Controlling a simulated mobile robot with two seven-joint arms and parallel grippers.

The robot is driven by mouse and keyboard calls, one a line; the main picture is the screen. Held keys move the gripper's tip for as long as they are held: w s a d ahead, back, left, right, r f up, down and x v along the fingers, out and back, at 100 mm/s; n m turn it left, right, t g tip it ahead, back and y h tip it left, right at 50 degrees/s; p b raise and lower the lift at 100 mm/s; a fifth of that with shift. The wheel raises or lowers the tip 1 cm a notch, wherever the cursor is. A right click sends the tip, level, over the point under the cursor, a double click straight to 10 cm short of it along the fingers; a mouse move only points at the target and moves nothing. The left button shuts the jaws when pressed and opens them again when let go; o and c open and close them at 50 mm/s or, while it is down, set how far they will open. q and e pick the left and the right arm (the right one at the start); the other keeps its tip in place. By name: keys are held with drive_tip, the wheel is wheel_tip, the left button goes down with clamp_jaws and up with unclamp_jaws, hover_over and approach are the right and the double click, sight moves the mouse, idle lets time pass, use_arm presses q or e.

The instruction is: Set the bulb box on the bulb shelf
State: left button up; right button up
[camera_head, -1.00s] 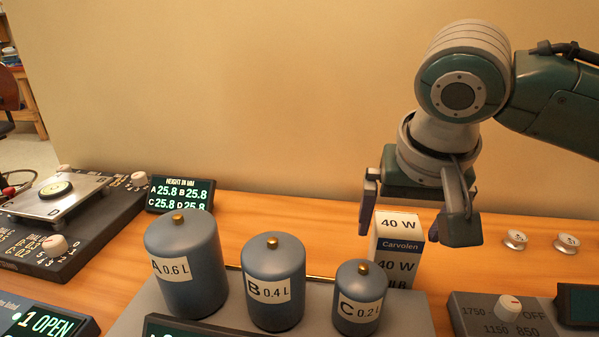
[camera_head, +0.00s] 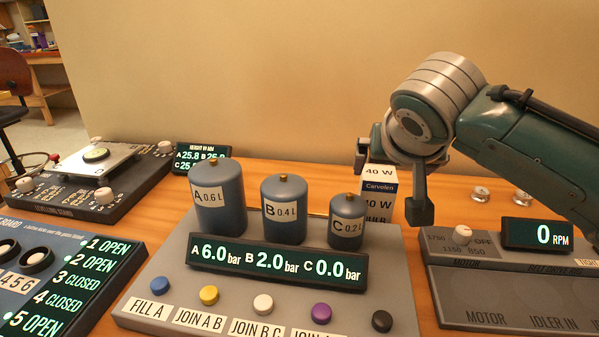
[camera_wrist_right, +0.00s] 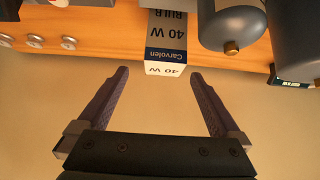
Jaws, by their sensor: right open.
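The bulb box (camera_head: 378,188) is a white and blue carton marked Carvolen 40 W. It stands upright on the wooden bench, behind and to the right of tank C. My right gripper (camera_head: 391,188) is open at the top of the box, with a finger on either side in the head view. In the right wrist view, the box (camera_wrist_right: 166,54) lies ahead between the tips of the open right gripper (camera_wrist_right: 160,74), with gaps on both sides. The box's lower part is hidden behind the tank rig. My left gripper and the bulb shelf are not in view.
Blue-grey tanks A, B and C (camera_head: 218,197) stand close by on a grey rig with buttons. A motor panel (camera_head: 470,290) lies at right, and small metal knobs (camera_head: 481,194) sit behind it. A levelling board (camera_head: 60,200) and a switch panel (camera_head: 50,285) are at left.

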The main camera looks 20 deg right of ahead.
sight(380, 176)
drive_tip(key=shift+x, duration=0.95)
drive_tip(key=shift+w+a+b+x, duration=0.15)
drive_tip(key=shift+b+x, duration=0.45)
drive_tip(key=shift+x, duration=0.7)
drive_tip(key=shift+w+a+b+x, duration=0.15)
drive_tip(key=shift+b+x, duration=0.45)
drive_tip(key=shift+x, duration=0.7)
drive_tip(key=shift+c, duration=0.2)
drive_tip(key=c, duration=1.4)
